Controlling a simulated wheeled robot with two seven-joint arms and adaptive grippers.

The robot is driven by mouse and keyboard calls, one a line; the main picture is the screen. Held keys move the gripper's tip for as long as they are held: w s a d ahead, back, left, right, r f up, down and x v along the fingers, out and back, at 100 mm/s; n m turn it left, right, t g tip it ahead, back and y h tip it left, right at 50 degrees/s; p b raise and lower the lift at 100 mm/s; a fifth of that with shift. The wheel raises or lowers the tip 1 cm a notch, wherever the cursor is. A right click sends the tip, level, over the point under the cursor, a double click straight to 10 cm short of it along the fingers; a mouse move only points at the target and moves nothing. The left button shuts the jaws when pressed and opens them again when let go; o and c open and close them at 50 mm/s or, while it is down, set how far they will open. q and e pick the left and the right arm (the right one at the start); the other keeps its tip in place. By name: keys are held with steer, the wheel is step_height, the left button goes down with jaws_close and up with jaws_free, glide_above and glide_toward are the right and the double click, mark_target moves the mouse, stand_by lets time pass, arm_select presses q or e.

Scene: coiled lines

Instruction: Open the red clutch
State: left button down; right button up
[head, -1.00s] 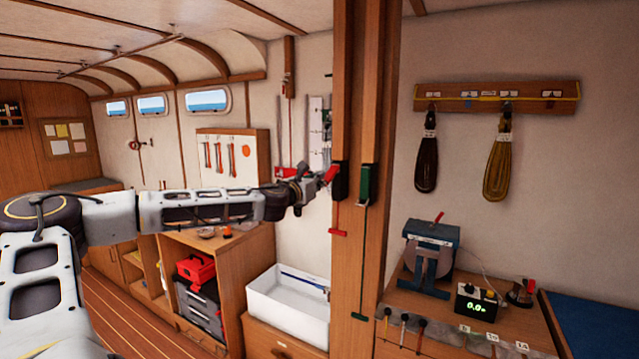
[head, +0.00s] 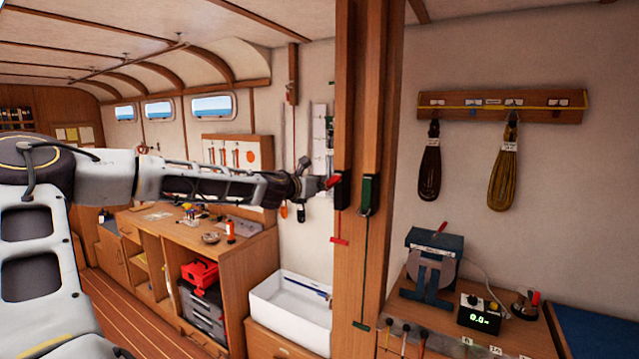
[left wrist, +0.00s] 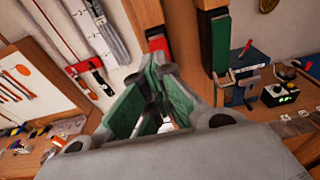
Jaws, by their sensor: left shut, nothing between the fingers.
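The red clutch is a black body (head: 342,190) with a red lever (head: 332,183), mounted on the wooden post. A line with a red handle hangs below it. The clutch also shows in the left wrist view, with its red top (left wrist: 157,38) just beyond my fingers. My left gripper (head: 312,182) is just left of the lever, shut and empty. Its green-padded fingers (left wrist: 160,82) point at the clutch. I cannot tell whether the fingertips touch the lever. My right gripper is not in view.
A green clutch (head: 368,195) sits close to the right on the same post (head: 357,60). A white sink (head: 290,308) and a wooden workbench (head: 240,250) stand to the left. A blue winder (head: 433,265) and a display box (head: 480,314) stand on the right bench.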

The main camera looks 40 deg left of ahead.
arm_select(q)
steer(key=shift+w+a+r+g+p, duration=0.15)
steer(key=shift+r+g+p, duration=0.35)
steer(key=shift+r+p, duration=1)
steer(key=shift+p, duration=0.55)
steer(key=c, duration=1.9)
jaws_free()
steer(key=shift+o, duration=0.3)
steer(key=shift+f+g, duration=0.1)
steer(key=shift+g, duration=0.2)
steer(key=shift+s+d+f, duration=0.25)
steer(key=shift+f, duration=0.05)
